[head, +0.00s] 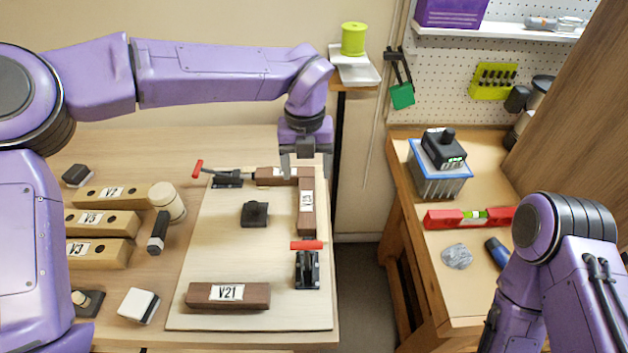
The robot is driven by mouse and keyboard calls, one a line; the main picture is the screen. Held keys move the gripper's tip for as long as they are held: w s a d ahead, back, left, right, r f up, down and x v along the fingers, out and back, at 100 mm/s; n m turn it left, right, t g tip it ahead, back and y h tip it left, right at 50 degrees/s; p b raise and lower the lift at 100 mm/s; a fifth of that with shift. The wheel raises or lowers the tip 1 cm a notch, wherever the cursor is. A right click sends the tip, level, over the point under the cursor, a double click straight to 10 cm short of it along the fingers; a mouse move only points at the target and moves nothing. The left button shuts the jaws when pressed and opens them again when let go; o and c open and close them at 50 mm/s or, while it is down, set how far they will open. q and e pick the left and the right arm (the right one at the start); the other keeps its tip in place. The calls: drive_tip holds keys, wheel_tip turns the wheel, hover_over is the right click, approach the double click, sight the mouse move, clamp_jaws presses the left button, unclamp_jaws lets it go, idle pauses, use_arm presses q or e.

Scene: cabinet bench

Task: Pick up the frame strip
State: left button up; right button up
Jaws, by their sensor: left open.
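Dark brown labelled strips lie on a pale board (215,265); I cannot tell which is the frame strip. One strip marked V21 (247,296) lies alone near the board's front edge. A back strip (270,177) and a right-hand strip (306,222) meet at the back right corner. My left gripper (304,160) points down over that corner, open and holding nothing that I can see. It partly hides the strip ends, and I cannot tell whether it touches them. My right arm enters at the lower right; its gripper is out of view.
Red-handled toggle clamps stand at the board's back (228,179) and right side (307,270). A dark block (255,213) sits mid-board. A gap separates this table from the right bench (450,290).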

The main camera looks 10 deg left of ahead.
sight(307, 201)
use_arm(q)
drive_tip(key=f, duration=0.4)
drive_tip(key=shift+s+a+p, duration=0.15)
drive_tip(key=shift+s+p, duration=0.15)
drive_tip(key=shift+p, duration=0.05)
drive_tip(key=f+p, duration=0.1)
drive_tip(key=f, duration=0.1)
drive_tip(key=w+f, duration=0.1)
drive_tip(key=f, duration=0.2)
drive_tip(key=shift+f+p, duration=0.1)
drive_tip(key=shift+p, duration=0.25)
drive_tip(key=shift+s+f, duration=0.1)
drive_tip(key=shift+f, duration=0.3)
drive_tip(key=c, duration=1.2)
use_arm(e)
wheel_tip(307, 201, up, 2)
drive_tip(key=shift+w+a+r, duration=0.1)
drive_tip(key=shift+r, duration=0.15)
